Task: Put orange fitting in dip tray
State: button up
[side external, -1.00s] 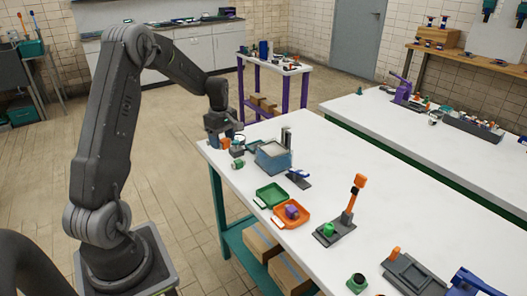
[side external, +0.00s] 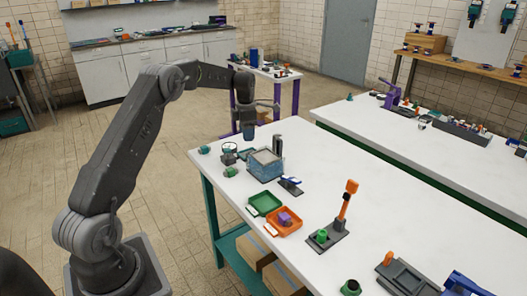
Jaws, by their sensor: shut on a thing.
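My gripper (side external: 249,131) is raised above the far left part of the white table, pointing down, just behind the blue dip tray. It is shut on the orange fitting, which the fingers hide from this side. The dip tray (side external: 266,176) is an open blue box with a pale grey inside and stands upright on the table. The gripper is higher than the tray's rim and apart from it.
A grey cylinder (side external: 277,143) stands behind the tray. A cup-like part (side external: 229,155) and a green fitting (side external: 232,172) lie to its left.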

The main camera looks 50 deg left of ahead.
send_over(263, 158)
notch_tip(263, 158, down, 4)
jog(key=shift+w+r, duration=0.1)
jog(key=shift+r, duration=0.15)
jog(key=shift+f, duration=1.95)
jog(key=shift+f, duration=0.1)
jog(key=o, duration=1)
jog(key=shift+a, duration=0.1)
